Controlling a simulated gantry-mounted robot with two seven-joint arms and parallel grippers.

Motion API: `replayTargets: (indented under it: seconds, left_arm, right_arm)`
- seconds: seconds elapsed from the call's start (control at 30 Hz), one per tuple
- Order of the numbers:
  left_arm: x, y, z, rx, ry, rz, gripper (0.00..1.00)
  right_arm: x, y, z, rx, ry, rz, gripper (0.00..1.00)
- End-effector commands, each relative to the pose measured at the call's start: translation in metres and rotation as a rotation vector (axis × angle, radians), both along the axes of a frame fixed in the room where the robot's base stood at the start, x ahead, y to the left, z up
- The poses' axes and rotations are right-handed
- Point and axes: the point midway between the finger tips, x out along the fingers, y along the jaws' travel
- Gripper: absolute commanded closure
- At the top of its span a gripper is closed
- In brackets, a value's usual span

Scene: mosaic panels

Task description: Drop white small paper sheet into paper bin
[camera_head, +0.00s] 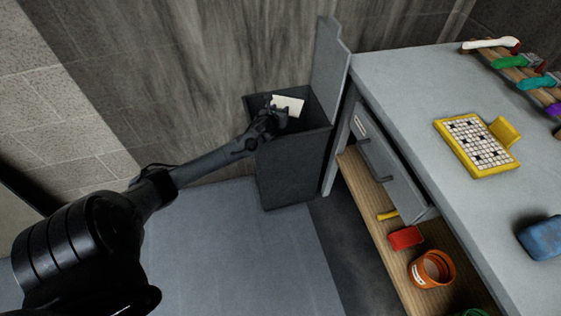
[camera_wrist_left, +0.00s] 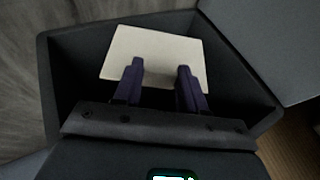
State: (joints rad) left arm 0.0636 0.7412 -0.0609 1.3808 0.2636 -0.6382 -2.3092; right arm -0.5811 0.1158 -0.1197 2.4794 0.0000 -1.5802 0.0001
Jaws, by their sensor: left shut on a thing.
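A small white paper sheet (camera_head: 289,105) is over the opening of the dark paper bin (camera_head: 290,165). My left gripper (camera_head: 275,112) is shut on the sheet near its edge. In the left wrist view, the sheet (camera_wrist_left: 155,55) extends ahead of the fingers of my left gripper (camera_wrist_left: 158,75), with the walls of the bin (camera_wrist_left: 52,90) around it. How far the sheet is above the bin floor cannot be told. My right gripper is not in view.
A grey workbench (camera_head: 395,85) stands right of the bin, with an upright grey panel (camera_head: 328,75) between them. A yellow-framed mosaic panel (camera_head: 475,145) lies on top. A lower shelf holds an orange pot (camera_head: 432,268) and a red item (camera_head: 405,238). A wall is behind the bin.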

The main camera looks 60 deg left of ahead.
Motion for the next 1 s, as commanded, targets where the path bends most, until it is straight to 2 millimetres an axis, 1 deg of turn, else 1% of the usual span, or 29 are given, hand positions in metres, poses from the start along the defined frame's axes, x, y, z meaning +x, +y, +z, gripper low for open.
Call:
replayTargets:
  seconds: [0.03,0.2,0.5,0.67,0.77,1.0]
  left_arm:
    - [0.0,0.0,0.0,0.0,0.0,0.0,0.56]
    - [0.0,0.0,0.0,0.0,0.0,0.0,0.3]
    - [0.0,0.0,0.001,0.001,0.001,0.0,0.29]
    - [-0.007,-0.006,0.006,0.003,0.001,-0.002,0.29]
    - [-0.015,-0.014,0.012,0.002,0.002,-0.002,0.29]
    - [-0.045,-0.04,0.028,0.002,0.003,-0.004,0.29]
  right_arm:
    - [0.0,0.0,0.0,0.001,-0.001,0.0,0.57]
    - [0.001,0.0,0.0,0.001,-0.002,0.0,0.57]
    - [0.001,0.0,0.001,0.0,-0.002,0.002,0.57]
    - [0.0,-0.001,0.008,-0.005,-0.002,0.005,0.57]
    - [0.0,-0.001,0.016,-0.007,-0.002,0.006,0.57]
    - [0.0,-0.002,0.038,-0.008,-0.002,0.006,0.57]
